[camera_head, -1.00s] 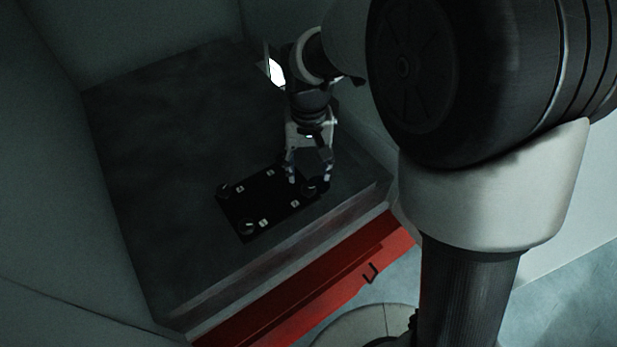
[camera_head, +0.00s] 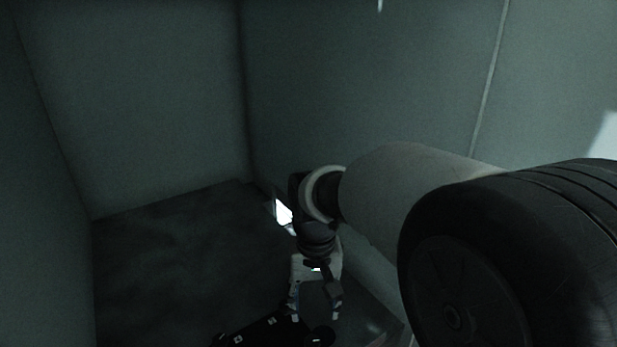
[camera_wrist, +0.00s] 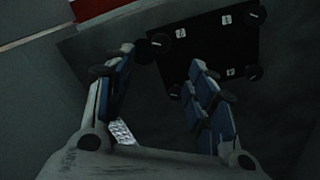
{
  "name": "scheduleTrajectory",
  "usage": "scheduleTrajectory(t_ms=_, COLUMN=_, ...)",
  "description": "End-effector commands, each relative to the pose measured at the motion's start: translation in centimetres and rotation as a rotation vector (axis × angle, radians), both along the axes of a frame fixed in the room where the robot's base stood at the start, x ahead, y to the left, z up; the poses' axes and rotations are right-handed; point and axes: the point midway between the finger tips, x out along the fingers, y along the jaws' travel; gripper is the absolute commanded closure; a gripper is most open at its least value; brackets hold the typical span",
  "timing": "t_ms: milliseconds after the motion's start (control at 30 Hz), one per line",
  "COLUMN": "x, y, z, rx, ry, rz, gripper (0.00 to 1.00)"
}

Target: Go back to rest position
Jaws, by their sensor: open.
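My gripper (camera_head: 317,312) is open and hangs pointing down near the right wall of the dark bay. In the wrist view my gripper (camera_wrist: 160,85) shows its two blue-padded fingers spread apart with nothing between them. A flat black plate (camera_head: 262,334) with small white marks and round dark knobs lies on the floor of the bay, below and left of my gripper. The black plate also shows in the wrist view (camera_wrist: 205,45), beyond the fingertips. Its near part is cut off by the bottom edge of the head view.
The dark bay floor (camera_head: 180,260) is bare left of the plate. Plain grey-green walls (camera_head: 130,100) enclose it at the left, back and right (camera_head: 370,90). A red edge (camera_wrist: 95,8) shows at the top left of the wrist view.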

Motion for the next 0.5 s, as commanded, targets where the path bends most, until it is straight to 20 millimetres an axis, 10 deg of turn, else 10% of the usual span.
scheduleTrajectory(t_ms=500, x=-13.7, y=-10.1, z=-4.5, rx=0.029, ry=-0.278, rz=-0.043, gripper=0.49)
